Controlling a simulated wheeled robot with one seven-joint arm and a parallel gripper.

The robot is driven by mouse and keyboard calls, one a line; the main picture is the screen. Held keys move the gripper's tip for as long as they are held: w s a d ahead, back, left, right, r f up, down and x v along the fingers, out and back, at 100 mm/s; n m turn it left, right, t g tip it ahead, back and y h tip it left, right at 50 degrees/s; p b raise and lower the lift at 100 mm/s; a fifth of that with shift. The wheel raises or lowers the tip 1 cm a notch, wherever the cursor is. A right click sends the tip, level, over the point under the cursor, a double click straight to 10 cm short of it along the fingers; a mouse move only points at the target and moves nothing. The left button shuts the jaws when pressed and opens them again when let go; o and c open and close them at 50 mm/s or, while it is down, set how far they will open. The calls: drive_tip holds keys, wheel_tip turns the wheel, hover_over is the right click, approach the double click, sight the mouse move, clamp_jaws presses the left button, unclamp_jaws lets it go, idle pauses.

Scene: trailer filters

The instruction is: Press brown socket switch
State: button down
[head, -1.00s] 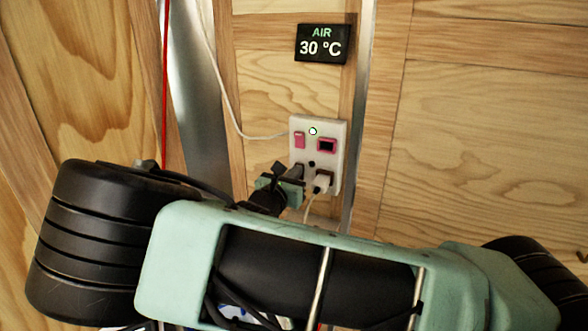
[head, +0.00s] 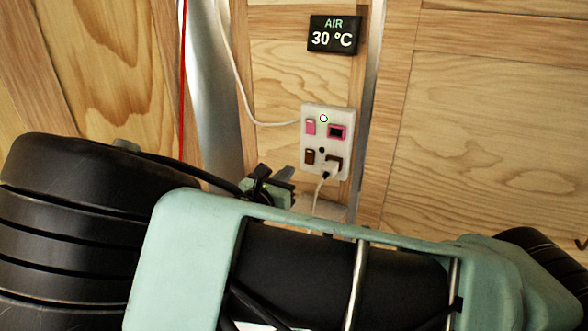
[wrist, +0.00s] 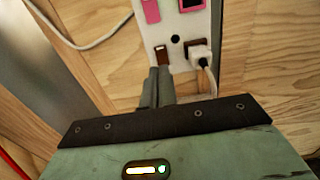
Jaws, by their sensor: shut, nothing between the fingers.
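The brown socket switch (head: 309,156) is a small rocker at the lower left of the white wall plate (head: 343,122). It also shows in the wrist view (wrist: 162,54), just above my fingertips. The brown socket (head: 335,160) to its right holds a white plug (head: 328,169). My gripper (head: 286,173) is shut and empty, below and to the left of the switch in the head view. In the wrist view my grey fingertips (wrist: 157,74) point at the plate's lower left part. A small gap seems to separate them from the switch.
A pink switch (head: 311,126) and a pink socket (head: 337,132) sit above the brown pair. White cords run from the plate. A metal strip (head: 369,100) stands at right; an AIR display (head: 333,35) hangs above.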

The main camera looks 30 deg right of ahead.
drive_tip(key=shift+r+v, duration=0.1)
drive_tip(key=shift+v, duration=0.65)
drive_tip(key=shift+r+v, duration=0.15)
drive_tip(key=shift+v, duration=0.6)
